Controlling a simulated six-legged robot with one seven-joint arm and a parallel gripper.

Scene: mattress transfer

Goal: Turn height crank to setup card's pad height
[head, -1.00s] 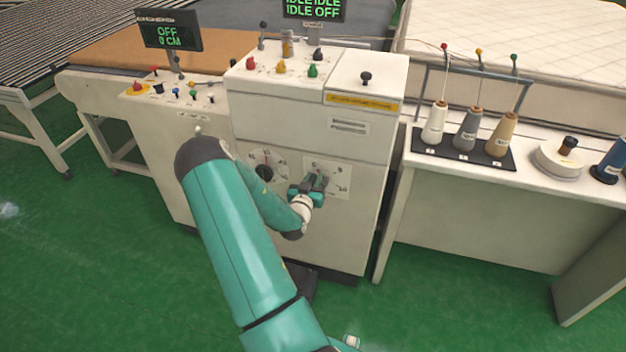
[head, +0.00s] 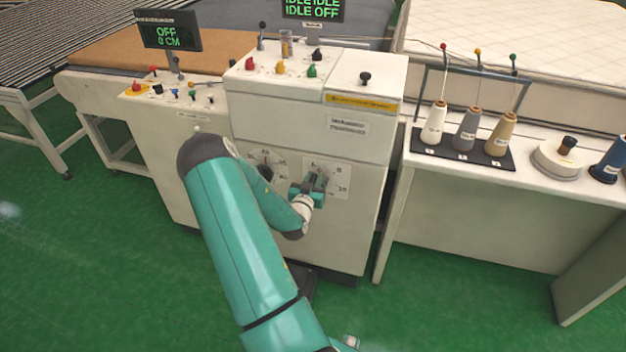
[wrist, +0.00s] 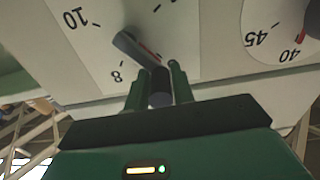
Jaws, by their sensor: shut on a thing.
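The height crank (wrist: 135,47) shows in the wrist view as a dark grey arm with a dark round grip (wrist: 160,85) at its end and a red line along it. It sits on a pale dial plate (wrist: 195,35) with numbers 8 and 10, upside down in this view. My gripper (wrist: 159,84) is shut on the crank's grip, one green finger on each side. In the head view my gripper (head: 312,190) is at the right dial plate (head: 341,182) on the cabinet front and covers part of the crank. I cannot make out a setup card.
A second dial (head: 281,163) sits left of the crank, partly behind my arm; its 40 and 45 marks show in the wrist view. A side table (head: 450,185) with thread cones (head: 466,135) stands right. The display (head: 168,36) reads OFF, 0 CM. Green floor is open at left.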

